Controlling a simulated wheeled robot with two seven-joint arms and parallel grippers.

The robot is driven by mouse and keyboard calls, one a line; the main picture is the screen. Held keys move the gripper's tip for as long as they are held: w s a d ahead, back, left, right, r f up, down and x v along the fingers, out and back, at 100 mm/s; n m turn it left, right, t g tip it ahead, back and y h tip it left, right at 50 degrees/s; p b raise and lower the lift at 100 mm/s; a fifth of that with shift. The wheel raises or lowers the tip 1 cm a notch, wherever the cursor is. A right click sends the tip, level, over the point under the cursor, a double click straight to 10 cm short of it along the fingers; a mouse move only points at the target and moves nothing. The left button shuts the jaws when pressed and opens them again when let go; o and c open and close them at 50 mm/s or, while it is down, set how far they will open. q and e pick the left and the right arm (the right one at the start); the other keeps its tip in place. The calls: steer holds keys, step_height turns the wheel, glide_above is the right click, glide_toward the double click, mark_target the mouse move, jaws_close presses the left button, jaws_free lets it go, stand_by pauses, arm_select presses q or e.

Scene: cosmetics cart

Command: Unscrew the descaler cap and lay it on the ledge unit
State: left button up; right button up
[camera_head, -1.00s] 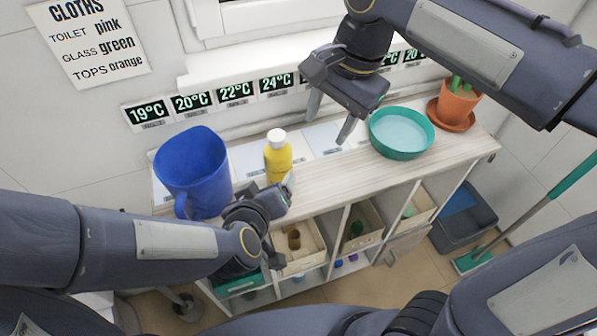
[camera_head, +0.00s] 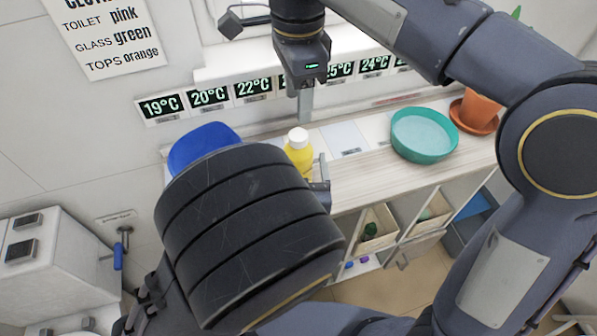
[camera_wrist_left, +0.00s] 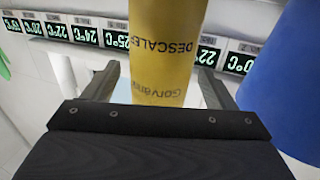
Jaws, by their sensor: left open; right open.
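The descaler bottle (camera_head: 299,155) is yellow with a white cap (camera_head: 298,138) and stands upright on the ledge unit (camera_head: 372,178). The cap is on it. In the left wrist view the bottle (camera_wrist_left: 165,45) shows its label upside down and stands between the fingers of my left gripper (camera_wrist_left: 158,85), which is open, with a gap visible at the right finger. In the head view my left arm hides most of that gripper (camera_head: 318,192). My right gripper (camera_head: 305,103) is open, points down, and appears just behind and above the cap; only one finger shows clearly.
A blue jug (camera_head: 200,143) stands left of the bottle, partly hidden by my left arm; it also shows in the left wrist view (camera_wrist_left: 290,80). A teal bowl (camera_head: 424,135) and a potted plant (camera_head: 478,110) stand to the right. Bare ledge lies between bottle and bowl.

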mark_target(298, 134)
arm_select(q)
steer(key=shift+w, duration=0.8)
jaws_close()
arm_select(e)
steer(key=shift+a+f+n, duration=0.1)
steer(key=shift+f+n, duration=0.15)
steer(key=shift+n, duration=0.75)
steer(key=shift+r+n, duration=0.15)
steer(key=shift+n, duration=1.05)
steer(key=shift+f, duration=3.9)
steer(key=shift+c, duration=0.2)
